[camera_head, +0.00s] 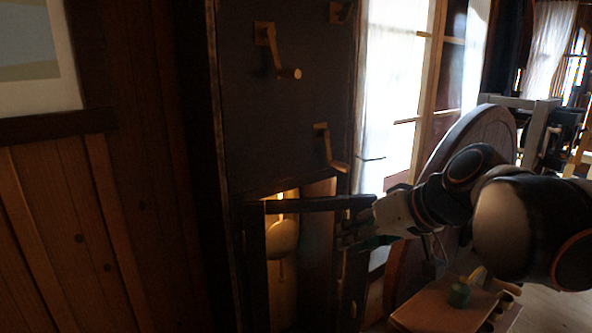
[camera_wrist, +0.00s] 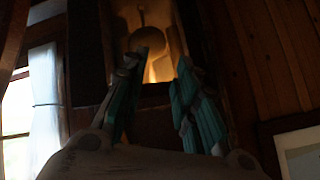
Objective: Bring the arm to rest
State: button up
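My arm reaches in from the right in the head view. My gripper (camera_head: 352,232) is at the right edge of a lit opening in a tall dark cabinet (camera_head: 240,130). In the wrist view my gripper (camera_wrist: 163,72) has its two teal-and-dark fingers apart, with nothing seen between them. Beyond the fingers lies the lit opening, where a round thing on a thin stem (camera_head: 283,238) hangs or stands; it also shows in the wrist view (camera_wrist: 147,38). I cannot tell whether the gripper touches the cabinet.
Brass crank-like handles (camera_head: 278,52) jut from the cabinet front, another (camera_head: 330,148) just above the opening. A large wooden wheel (camera_head: 468,140) stands behind my arm. A wood-panelled wall is left.

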jog(key=s+d+f+h+b, duration=0.2)
jog(key=s+f+b, duration=0.2)
jog(key=f, duration=0.6)
jog(key=s+d+f+m+h+b, duration=0.1)
jog(key=s+f+b, duration=0.4)
jog(key=f, duration=0.5)
jog(key=s+d+f+m+h+b, duration=0.1)
jog(key=s+d+f+b, duration=0.3)
jog(key=f, duration=0.5)
jog(key=shift+s+d+f+h+b, duration=0.3)
jog(key=shift+s+d+f+h, duration=0.1)
jog(key=shift+d+h, duration=0.45)
jog(key=shift+a, duration=0.1)
